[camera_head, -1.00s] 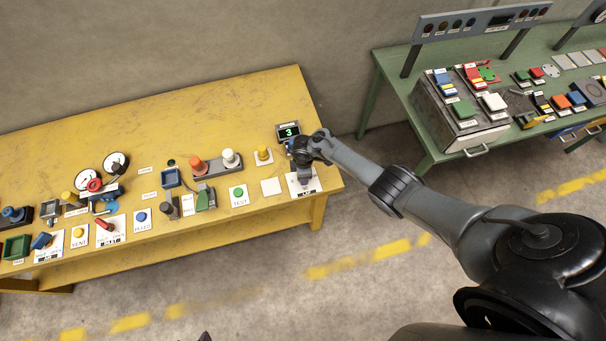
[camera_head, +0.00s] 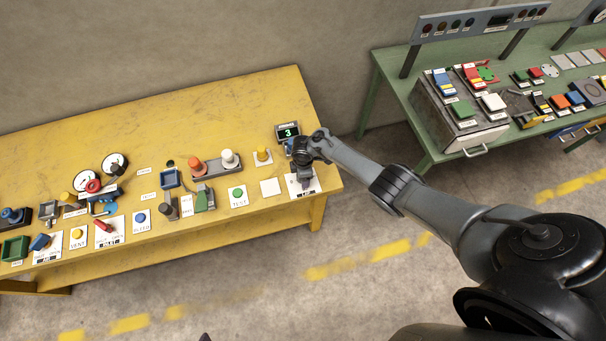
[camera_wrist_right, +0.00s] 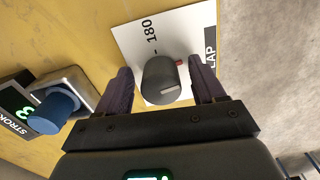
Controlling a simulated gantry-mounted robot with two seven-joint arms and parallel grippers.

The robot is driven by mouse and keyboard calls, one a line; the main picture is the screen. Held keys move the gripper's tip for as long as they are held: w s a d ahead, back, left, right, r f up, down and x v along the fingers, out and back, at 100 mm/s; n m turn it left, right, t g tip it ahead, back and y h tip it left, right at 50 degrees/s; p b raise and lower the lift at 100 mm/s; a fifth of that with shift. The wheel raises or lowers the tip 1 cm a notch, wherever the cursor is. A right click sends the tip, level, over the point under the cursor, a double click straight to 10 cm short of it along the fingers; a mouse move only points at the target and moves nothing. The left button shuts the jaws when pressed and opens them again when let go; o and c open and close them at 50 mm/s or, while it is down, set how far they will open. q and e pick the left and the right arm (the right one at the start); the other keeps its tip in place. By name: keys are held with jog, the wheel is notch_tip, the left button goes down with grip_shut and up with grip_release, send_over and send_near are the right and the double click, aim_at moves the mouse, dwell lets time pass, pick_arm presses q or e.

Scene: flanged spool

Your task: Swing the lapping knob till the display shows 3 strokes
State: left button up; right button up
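The lapping knob (camera_wrist_right: 165,82) is a dark grey cylinder with a light mark on its end and a small red pointer beside it. It stands on a white plate (camera_wrist_right: 128,38) that reads "180" and "LAP". My right gripper (camera_wrist_right: 162,88) is around the knob, one finger on each side, with a visible gap at least on the right. In the head view my right gripper (camera_head: 305,180) covers most of the knob at the bench's right end. The strokes display (camera_head: 288,131) shows a green 3; it also shows in the wrist view (camera_wrist_right: 20,108).
A blue round knob (camera_wrist_right: 55,113) on a grey base stands close to my gripper's left finger. The yellow bench (camera_head: 215,115) holds several buttons, levers and gauges further left. A green bench (camera_head: 395,95) with other controls stands to the right.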

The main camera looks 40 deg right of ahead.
jog(key=shift+r+p, duration=0.4)
jog(key=shift+r, duration=0.3)
notch_tip(320, 180, up, 9)
jog(key=p, duration=0.3)
jog(key=shift+r, duration=0.2)
dwell(0.6)
